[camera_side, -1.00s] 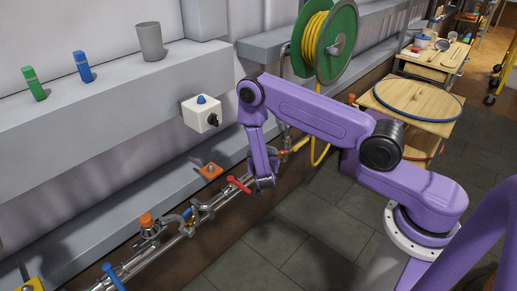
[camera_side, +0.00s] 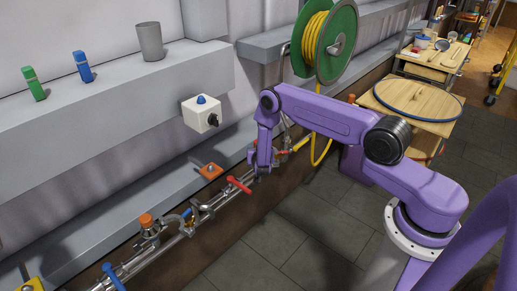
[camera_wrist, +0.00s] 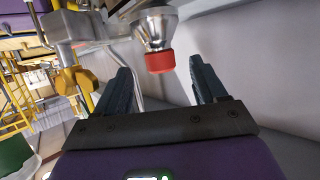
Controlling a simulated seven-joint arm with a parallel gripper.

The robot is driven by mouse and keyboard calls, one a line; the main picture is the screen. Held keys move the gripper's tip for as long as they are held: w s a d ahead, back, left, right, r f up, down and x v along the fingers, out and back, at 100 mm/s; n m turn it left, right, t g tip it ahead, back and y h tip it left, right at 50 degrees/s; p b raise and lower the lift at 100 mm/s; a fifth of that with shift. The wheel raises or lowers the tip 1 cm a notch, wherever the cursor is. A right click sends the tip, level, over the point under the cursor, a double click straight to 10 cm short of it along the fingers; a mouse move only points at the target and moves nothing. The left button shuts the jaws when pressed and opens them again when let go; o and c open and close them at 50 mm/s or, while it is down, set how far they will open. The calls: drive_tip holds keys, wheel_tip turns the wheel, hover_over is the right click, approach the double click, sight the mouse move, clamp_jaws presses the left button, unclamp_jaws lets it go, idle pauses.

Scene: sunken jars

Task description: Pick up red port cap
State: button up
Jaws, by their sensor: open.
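The red port cap (camera_wrist: 159,62) sits on the end of a metal fitting (camera_wrist: 152,30) in the wrist view. It shows between my two dark fingers, a little beyond their tips, and I see no contact. My gripper (camera_wrist: 164,72) is open, with nothing between its fingers. In the side view my gripper (camera_side: 262,168) is down at the pipe run along the wall. I cannot make out the cap there; my gripper may hide it.
A pipe run (camera_side: 205,213) with a red lever (camera_side: 239,185) and an orange-capped fitting (camera_side: 147,221) follows the wall. A white switch box (camera_side: 200,115) and a grey ledge (camera_side: 110,110) are above it. A green hose reel (camera_side: 330,42) stands behind my arm. Floor in front is clear.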

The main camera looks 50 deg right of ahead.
drive_tip(key=shift+x, duration=2.85)
drive_tip(key=shift+r, duration=0.1)
drive_tip(key=c, duration=1.2)
